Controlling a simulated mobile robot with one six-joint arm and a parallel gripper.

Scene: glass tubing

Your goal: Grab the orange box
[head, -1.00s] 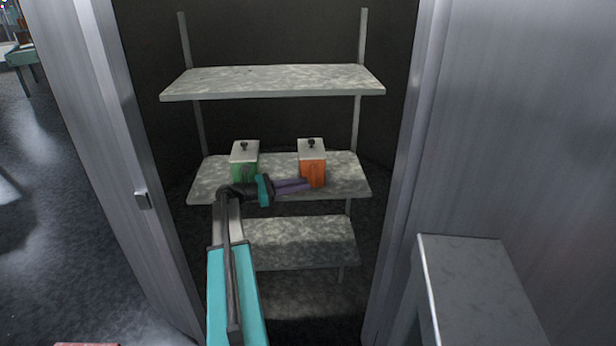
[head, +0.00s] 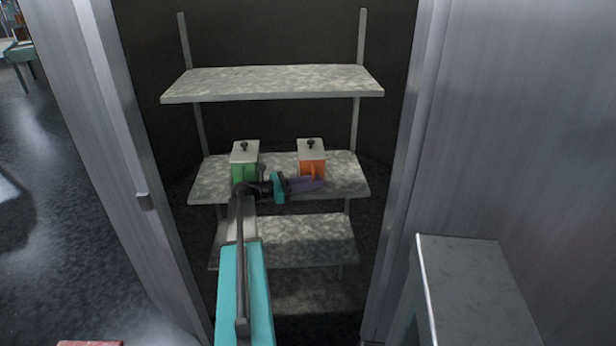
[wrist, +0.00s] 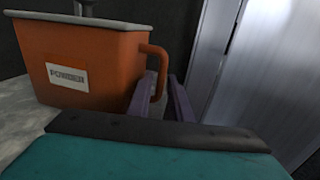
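The orange box (head: 312,167) with a pale lid and dark knob stands upright on the middle shelf, right of a green box. In the wrist view the orange box (wrist: 85,68) shows a "POWDER" label and a handle (wrist: 156,72) on its right side. My gripper (head: 318,185) is in front of the box at the shelf's front edge, its purple fingers pointing right. The fingers are partly hidden behind the gripper body.
The green box (head: 244,171) stands left on the same middle shelf (head: 350,178). An upper shelf (head: 270,82) and a lower shelf (head: 310,240) are bare. Cabinet doors flank the shelves, the right one (head: 530,130) tall and grey. A grey block (head: 480,285) stands at front right.

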